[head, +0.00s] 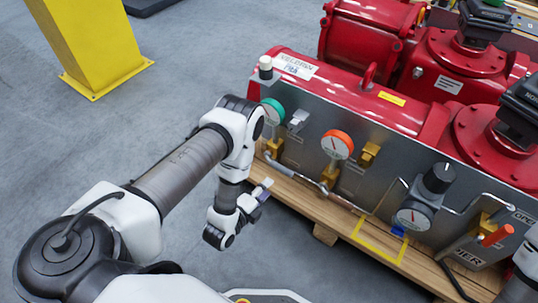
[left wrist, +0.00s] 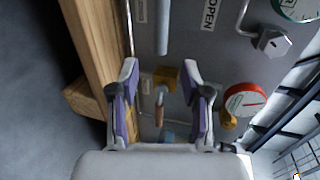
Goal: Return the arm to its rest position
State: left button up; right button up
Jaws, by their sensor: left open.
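My left arm reaches in from the left in the head view. Its wrist bends down, and my left gripper (head: 262,190) is beside the near edge of the wooden pallet, in front of the grey panel (head: 305,165). In the left wrist view the two purple-padded fingers of my left gripper (left wrist: 160,72) are spread apart with nothing held. Behind them are the panel and a brass fitting with a small lever (left wrist: 165,78). Part of my right arm shows at the right edge of the head view; its gripper is out of view.
The red valve actuator (head: 345,92) stands behind the panel. The panel carries a green-rimmed gauge (head: 272,112), an orange-rimmed gauge (head: 337,145), a black-knobbed regulator (head: 438,180) and pipes. The wooden pallet (head: 325,215) lies below. A yellow post (head: 88,45) stands on open grey floor.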

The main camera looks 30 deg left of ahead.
pick_arm(q)
jog(key=w+d+r, duration=0.2)
jog(key=w+r, duration=0.2)
jog(key=r, duration=0.3)
jog(key=s+f+n+g+y, duration=0.1)
jog(key=s+f+n+g, duration=0.2)
jog(key=s+n+g, duration=0.8)
jog(key=s+f+n+g, duration=0.35)
jog(key=s+n, duration=0.45)
jog(key=s, duration=0.6)
notch_tip(320, 180, up, 35)
jog(key=p, duration=3.4)
jog(key=shift+p, duration=0.35)
jog(key=shift+s+r+n+g, duration=0.15)
jog(key=shift+s+n+g, duration=0.05)
jog(key=shift+n+g, duration=0.1)
